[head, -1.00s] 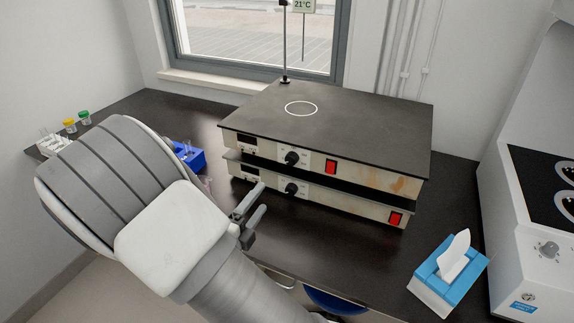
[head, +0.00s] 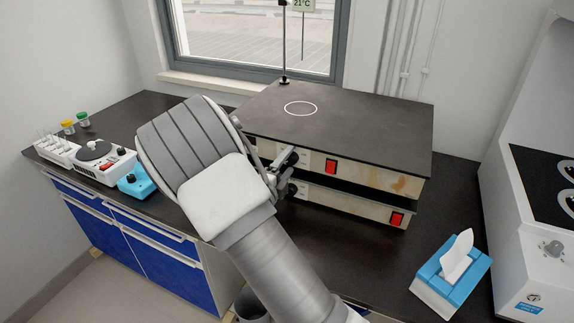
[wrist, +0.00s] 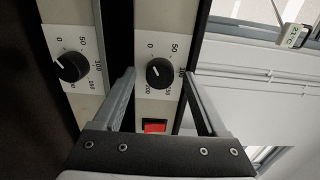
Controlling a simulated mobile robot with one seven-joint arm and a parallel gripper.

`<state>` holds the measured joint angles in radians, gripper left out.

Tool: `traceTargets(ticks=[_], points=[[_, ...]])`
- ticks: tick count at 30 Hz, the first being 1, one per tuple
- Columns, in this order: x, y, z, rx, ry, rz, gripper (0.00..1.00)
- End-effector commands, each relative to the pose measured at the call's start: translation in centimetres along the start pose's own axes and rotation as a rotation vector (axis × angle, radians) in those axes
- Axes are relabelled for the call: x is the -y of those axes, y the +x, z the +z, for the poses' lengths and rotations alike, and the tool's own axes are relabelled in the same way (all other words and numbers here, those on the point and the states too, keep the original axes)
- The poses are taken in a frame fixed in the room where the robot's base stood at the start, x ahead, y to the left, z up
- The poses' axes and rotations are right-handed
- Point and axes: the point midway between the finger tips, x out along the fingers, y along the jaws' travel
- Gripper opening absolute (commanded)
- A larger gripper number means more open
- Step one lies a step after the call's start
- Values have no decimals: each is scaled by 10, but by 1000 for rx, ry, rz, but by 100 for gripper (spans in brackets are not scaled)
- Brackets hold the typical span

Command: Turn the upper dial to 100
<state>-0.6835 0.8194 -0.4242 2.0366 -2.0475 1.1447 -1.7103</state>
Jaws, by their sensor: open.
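The upper dial (wrist: 160,73) is a black round knob on the light front panel of the upper hot plate (head: 398,125). Numbers from 0 to 200 are printed around it. A small light mark shows on its left side in the wrist view, but its exact reading is too small to tell. My gripper (wrist: 160,76) is open, with one finger on each side of the upper dial in the wrist view. Contact cannot be told. In the head view my gripper (head: 287,162) is at the dial and partly hides it. The lower dial (wrist: 72,67) is on the lower unit.
Red switches sit on the upper panel (head: 331,167) and lower panel (head: 397,219). A tissue box (head: 448,275) stands at the right front. A small white device (head: 103,162) and a blue one (head: 136,181) stand at the left. A metal rod (head: 285,50) rises behind.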

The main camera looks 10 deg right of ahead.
Motion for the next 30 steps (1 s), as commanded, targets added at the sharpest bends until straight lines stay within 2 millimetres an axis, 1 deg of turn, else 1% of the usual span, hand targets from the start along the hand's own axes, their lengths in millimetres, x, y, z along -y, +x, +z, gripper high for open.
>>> traceTargets(ticks=[6, 7, 11, 12, 14, 15, 17, 18, 19, 26, 30], points=[[0, 0, 0, 0, 0, 0, 75], [0, 0, 0, 0, 0, 0, 71], [0, 0, 0, 0, 0, 0, 48], [0, 0, 0, 0, 0, 0, 41], [0, 0, 0, 0, 1, 0, 30], [0, 0, 0, 0, 1, 0, 23], [0, 0, 0, 0, 1, 0, 12], [0, 0, 0, 0, 1, 0, 5], [0, 0, 0, 0, 1, 0, 0], [0, 0, 0, 0, 9, 0, 0], [0, 0, 0, 0, 43, 1, 0]])
